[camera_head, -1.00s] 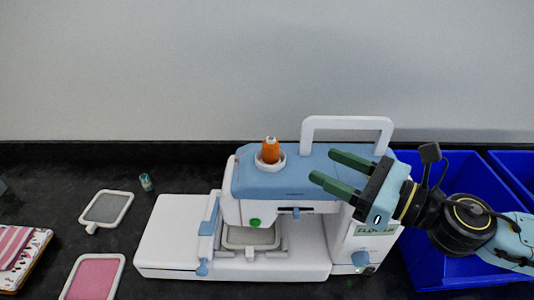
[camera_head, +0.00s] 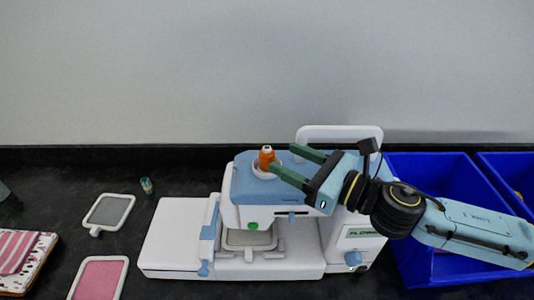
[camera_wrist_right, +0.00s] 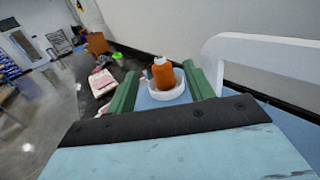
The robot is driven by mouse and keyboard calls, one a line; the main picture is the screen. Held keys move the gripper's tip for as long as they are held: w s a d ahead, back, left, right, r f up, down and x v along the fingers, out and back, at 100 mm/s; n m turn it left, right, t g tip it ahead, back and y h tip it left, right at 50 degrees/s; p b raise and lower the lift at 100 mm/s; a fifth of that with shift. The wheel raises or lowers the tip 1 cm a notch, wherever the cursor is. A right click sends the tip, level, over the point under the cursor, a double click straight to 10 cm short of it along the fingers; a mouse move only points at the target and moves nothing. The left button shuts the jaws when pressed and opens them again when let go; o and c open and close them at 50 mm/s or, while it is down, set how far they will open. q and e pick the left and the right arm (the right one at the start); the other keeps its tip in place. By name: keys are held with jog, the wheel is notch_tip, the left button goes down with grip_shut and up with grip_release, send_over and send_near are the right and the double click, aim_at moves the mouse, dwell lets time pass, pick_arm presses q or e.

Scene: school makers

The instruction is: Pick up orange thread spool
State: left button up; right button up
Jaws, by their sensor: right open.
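The orange thread spool (camera_head: 266,156) stands upright in a white round holder (camera_head: 262,173) on top of the blue and white sewing machine (camera_head: 250,190). My right gripper (camera_head: 282,158) is open, with its green fingers pointing left toward the spool. In the right wrist view, the spool (camera_wrist_right: 163,76) stands in its white cup (camera_wrist_right: 168,94), between and just beyond the two open fingers (camera_wrist_right: 165,88). I cannot tell whether the fingers overlap it in depth. My left gripper is not in view.
The machine's white handle (camera_head: 340,131) rises behind the right gripper. Blue bins (camera_head: 430,170) stand at the right. A small teal spool (camera_head: 146,186), a grey hoop (camera_head: 108,212), a pink hoop (camera_head: 98,278) and fabric (camera_head: 22,255) lie on the dark table at left.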

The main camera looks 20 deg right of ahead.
aim_at(271, 150)
jog(key=shift+w+a, duration=0.35)
jog(key=shift+w+a+r+p, duration=0.2)
jog(key=shift+w+a+p, duration=0.1)
jog(key=shift+w+p, duration=0.15)
jog(key=p+x, duration=0.1)
jog(key=x, duration=0.3)
jog(key=shift+f, duration=0.1)
jog(key=c, duration=1)
